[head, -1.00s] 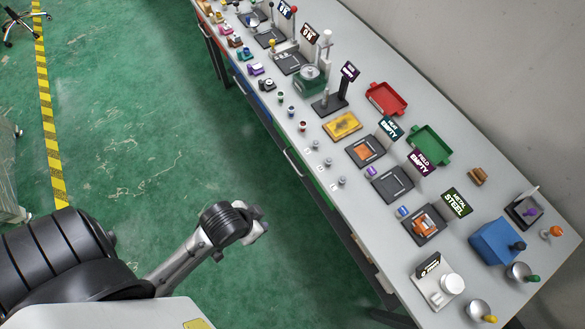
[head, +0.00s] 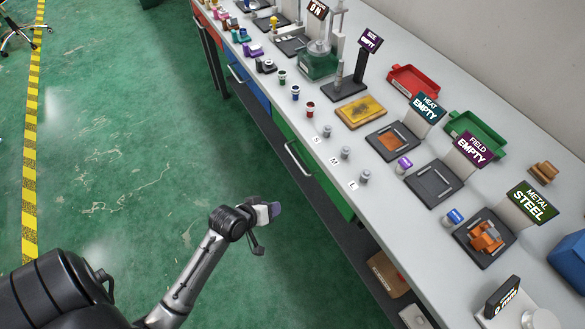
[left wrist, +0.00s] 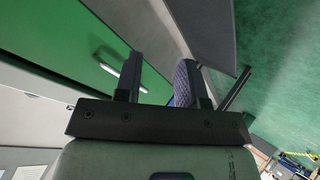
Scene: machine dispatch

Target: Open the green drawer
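The green drawer (head: 318,172) is in the front of the long bench, with a pale bar handle (head: 293,158). Its front looks flush with the bench. My left gripper (head: 268,229) is in front of and below the green drawer, apart from it, over the floor. In the left wrist view the green front (left wrist: 60,42) fills the upper left, and the handle (left wrist: 108,69) is beyond the fingers, partly hidden by one finger. The left gripper (left wrist: 160,80) is open, with nothing visible between its fingers. My right gripper does not show.
A blue drawer (head: 247,88) is left of the green one. The bench top (head: 405,205) carries small knobs, dark pads, signs, a red tray (head: 413,82) and a green tray (head: 476,135). A shelf with boxes (head: 386,272) is below. The floor (head: 130,150) is clear.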

